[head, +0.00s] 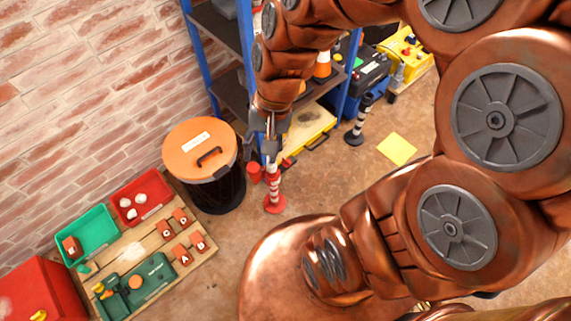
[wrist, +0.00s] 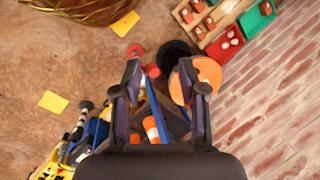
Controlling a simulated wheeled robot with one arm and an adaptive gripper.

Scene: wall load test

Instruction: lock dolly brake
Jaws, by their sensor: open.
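I cannot pick out a dolly brake for certain. A yellow flat body with a dark handle (head: 308,130) lies low by the blue shelf; I cannot tell if it is the dolly. A small red part (head: 288,163) shows at its near end, partly behind my gripper. My gripper (head: 266,143) hangs in front of the shelf, pointing down, above a red-and-white post (head: 273,190). In the wrist view my gripper (wrist: 160,76) has its two fingers spread, with nothing held between them.
A black bin with an orange lid (head: 200,150) stands left of my gripper. A pallet with a red tray (head: 141,196), green tray (head: 88,232) and lettered blocks is lower left. A black-and-white post (head: 358,122) stands right. A yellow sheet (head: 397,149) lies on open floor.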

